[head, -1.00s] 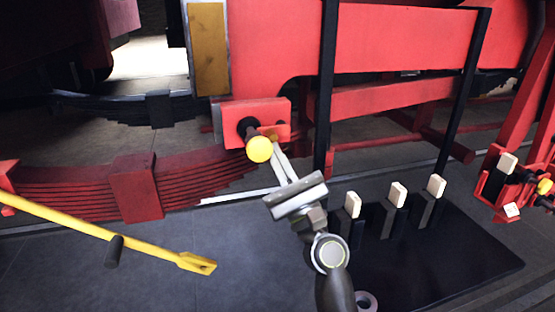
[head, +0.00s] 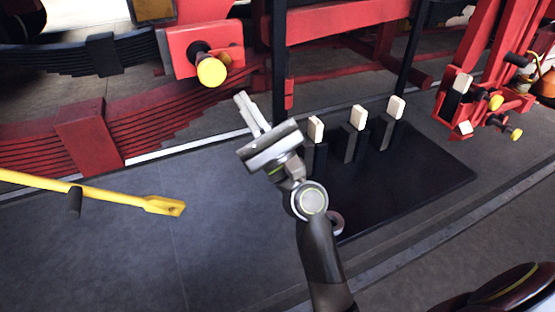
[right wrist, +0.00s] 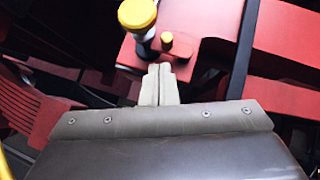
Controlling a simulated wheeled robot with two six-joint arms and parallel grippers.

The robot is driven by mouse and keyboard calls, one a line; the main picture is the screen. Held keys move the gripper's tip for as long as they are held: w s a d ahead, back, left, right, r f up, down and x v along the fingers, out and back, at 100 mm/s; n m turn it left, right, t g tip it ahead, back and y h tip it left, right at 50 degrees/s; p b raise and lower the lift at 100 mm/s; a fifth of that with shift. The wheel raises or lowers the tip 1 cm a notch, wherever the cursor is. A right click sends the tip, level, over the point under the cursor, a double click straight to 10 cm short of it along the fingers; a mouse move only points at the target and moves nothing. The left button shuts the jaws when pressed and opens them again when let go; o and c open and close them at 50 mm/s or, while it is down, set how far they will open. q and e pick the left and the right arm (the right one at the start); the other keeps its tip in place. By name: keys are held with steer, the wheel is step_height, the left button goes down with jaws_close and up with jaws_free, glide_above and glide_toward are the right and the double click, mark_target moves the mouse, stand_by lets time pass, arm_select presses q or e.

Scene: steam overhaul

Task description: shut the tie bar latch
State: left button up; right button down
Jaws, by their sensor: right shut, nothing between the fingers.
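A red block (head: 180,42) with a round yellow knob (head: 211,72) on a dark stem is mounted at the upper left of the head view. A small orange-yellow piece sits beside the stem; in the right wrist view it shows as a small yellow knob (right wrist: 167,42) beside the large one (right wrist: 137,14). I cannot tell for sure whether this is the tie bar latch. My right gripper (head: 242,97) is shut and empty, below and right of the large knob and apart from it. In the right wrist view its fingertips (right wrist: 160,70) point toward the red block. My left gripper is not in view.
A yellow bar (head: 115,197) with a black grip crosses the left. Several dark posts with pale tops (head: 358,117) stand on a black mat (head: 420,185). Red levers with yellow knobs (head: 495,103) are at right. A black upright (head: 279,60) rises behind my gripper.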

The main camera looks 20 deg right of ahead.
steer(key=b+v, duration=0.5)
steer(key=v, duration=0.7)
steer(key=shift+b, duration=0.3)
steer(key=shift+f, duration=0.15)
